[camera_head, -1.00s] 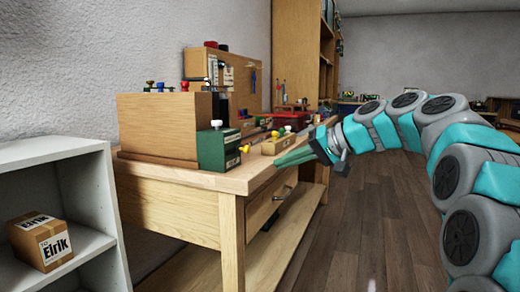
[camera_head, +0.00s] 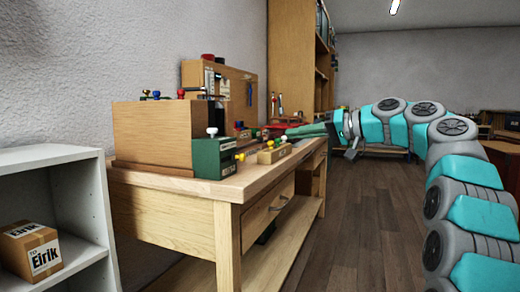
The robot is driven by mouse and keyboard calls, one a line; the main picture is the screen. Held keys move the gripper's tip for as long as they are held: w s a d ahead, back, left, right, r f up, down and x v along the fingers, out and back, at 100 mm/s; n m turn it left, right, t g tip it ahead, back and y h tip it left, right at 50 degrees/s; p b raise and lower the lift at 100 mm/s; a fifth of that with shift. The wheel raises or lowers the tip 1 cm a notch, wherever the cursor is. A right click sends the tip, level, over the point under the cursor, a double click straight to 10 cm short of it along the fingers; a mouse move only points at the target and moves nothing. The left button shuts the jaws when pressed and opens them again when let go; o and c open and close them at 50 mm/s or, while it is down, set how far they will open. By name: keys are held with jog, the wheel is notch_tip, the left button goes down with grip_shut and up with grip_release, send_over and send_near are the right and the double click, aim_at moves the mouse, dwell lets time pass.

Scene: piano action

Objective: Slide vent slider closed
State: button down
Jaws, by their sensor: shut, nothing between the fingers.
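I cannot make out for sure which part is the vent slider. A green box (camera_head: 213,158) with a white knob (camera_head: 212,132) on top and a yellow knob (camera_head: 240,157) on its right side stands on the bench near its front end. A small wooden block (camera_head: 274,153) with a yellow knob is just right of it. My gripper (camera_head: 292,131) has teal fingers pointing left, shut and empty. In the picture it is above and right of the small block, and its exact depth is unclear.
The wooden workbench (camera_head: 170,200) has a drawer (camera_head: 268,208). A large wooden box (camera_head: 152,137) and a tool board (camera_head: 237,88) stand on it. A white shelf (camera_head: 60,165) with a carton (camera_head: 30,249) is at left. The floor (camera_head: 340,235) right of the bench is clear.

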aim_at(239, 157)
jog(key=x, duration=1)
jog(key=shift+w, duration=0.1)
jog(key=shift+s+a+f+b, duration=0.15)
jog(key=shift+s+f+b, duration=0.2)
jog(key=shift+f+b, duration=0.1)
jog(key=shift+s+a+f+b, duration=0.3)
jog(key=shift+s+f+b, duration=0.05)
jog(key=shift+s+f, duration=0.15)
jog(key=shift+s+a+f+b, duration=0.3)
jog(key=shift+s+f, duration=0.05)
jog(key=shift+f, duration=0.15)
